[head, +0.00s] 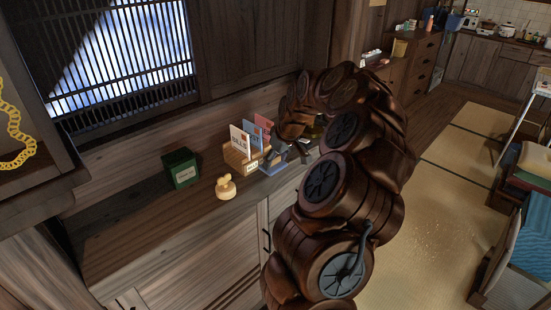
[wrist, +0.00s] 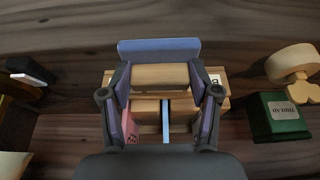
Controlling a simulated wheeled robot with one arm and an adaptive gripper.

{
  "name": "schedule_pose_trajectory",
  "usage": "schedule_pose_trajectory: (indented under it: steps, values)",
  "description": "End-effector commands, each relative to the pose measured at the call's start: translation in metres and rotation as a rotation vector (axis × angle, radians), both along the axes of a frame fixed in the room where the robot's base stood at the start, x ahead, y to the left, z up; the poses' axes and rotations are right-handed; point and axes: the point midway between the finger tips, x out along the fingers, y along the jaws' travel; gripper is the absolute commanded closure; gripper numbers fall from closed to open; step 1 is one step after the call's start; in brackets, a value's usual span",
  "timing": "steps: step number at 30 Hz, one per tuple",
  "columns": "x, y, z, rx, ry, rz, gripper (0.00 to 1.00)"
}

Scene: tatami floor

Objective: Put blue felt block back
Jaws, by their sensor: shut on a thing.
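The blue felt block shows in the wrist view as a flat blue slab (wrist: 158,48) with a pale wooden part beside it, between my fingers. My gripper (wrist: 160,80) is shut on that wooden part. In the head view the blue block (head: 272,164) is at my gripper (head: 287,156), close in front of the wooden holder (head: 238,161). The holder carries upright white, blue and red cards and a small label. In the wrist view the holder lies behind and under my fingers. Whether the block touches the counter, I cannot tell.
A green box (head: 181,168) and a cream tape-like object (head: 225,188) stand left of the holder on the wooden counter (head: 140,225). A black-and-white object (wrist: 30,72) lies at the left in the wrist view. The counter's front left is clear.

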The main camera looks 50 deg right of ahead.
Motion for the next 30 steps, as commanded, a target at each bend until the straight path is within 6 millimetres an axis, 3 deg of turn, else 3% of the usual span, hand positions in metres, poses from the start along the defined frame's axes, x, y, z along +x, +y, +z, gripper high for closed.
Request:
schedule_pose_trajectory:
  steps: [14,15,21,30]
  values:
    - [-0.0001,-0.0008,-0.0108,-0.002,-0.002,-0.001,0.76]
    - [-0.0001,-0.0007,-0.0096,-0.002,-0.002,-0.001,0.35]
    - [-0.0002,-0.0007,-0.0092,-0.002,-0.002,-0.001,0.15]
    - [-0.0002,-0.0006,-0.0089,-0.002,-0.001,-0.001,0.13]
